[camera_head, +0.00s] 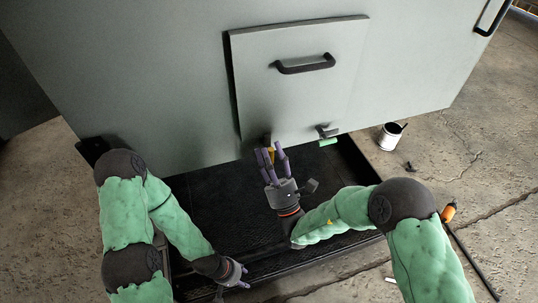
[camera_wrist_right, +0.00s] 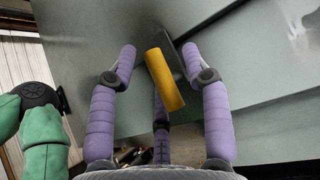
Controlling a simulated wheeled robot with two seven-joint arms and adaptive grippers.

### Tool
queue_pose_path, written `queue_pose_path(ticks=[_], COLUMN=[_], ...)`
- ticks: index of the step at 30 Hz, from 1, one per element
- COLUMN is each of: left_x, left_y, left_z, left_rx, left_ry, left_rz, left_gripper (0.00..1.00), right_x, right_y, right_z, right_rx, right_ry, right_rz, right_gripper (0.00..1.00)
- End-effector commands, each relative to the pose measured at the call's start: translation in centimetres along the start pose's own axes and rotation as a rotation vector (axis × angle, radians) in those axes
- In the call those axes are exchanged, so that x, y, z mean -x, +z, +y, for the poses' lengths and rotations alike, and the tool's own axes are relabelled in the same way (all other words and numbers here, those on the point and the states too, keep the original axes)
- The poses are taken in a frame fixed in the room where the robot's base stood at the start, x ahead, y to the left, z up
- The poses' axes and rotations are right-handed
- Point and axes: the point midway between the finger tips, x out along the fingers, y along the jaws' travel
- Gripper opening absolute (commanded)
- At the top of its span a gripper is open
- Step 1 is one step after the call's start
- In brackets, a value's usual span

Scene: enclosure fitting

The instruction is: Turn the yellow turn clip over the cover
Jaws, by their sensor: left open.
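The yellow turn clip (camera_wrist_right: 164,80) shows in the right wrist view as a short yellow bar in front of a dark mount on the grey panel. In the head view only a bit of its yellow (camera_head: 271,154) shows between my right fingers. The grey cover (camera_head: 300,95) with a black handle sits against the enclosure front, with a dark gap along its left edge. My right gripper (camera_head: 270,158) is open at the cover's lower left edge, its purple fingers on both sides of the clip; contact cannot be told. My left gripper (camera_head: 240,276) is open, low and away from the cover.
A dark latch (camera_head: 326,131) with a green piece (camera_head: 328,142) below it is at the cover's lower right. A black tray (camera_head: 215,190) lies under the enclosure (camera_head: 160,80). A white can (camera_head: 390,137) and an orange-handled tool (camera_head: 449,212) are on the concrete floor at right.

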Motion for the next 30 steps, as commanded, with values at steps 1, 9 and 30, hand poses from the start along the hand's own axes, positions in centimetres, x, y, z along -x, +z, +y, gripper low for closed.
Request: queue_pose_path(ticks=[1,9,30], left_x=[0.0,0.0,0.0], left_y=[0.0,0.0,0.0], left_z=[0.0,0.0,0.0], left_rx=[0.0,0.0,0.0], left_ry=[0.0,0.0,0.0], left_rz=[0.0,0.0,0.0], left_gripper=[0.46,0.46,0.46], right_x=[0.0,0.7,6.8], right_y=[0.0,0.0,0.0], right_z=[0.0,0.0,-0.1], right_rx=[0.0,0.001,0.002], right_ry=[0.0,0.0,-0.001], right_rz=[0.0,-0.001,0.001], right_gripper=[0.49,0.49,0.49])
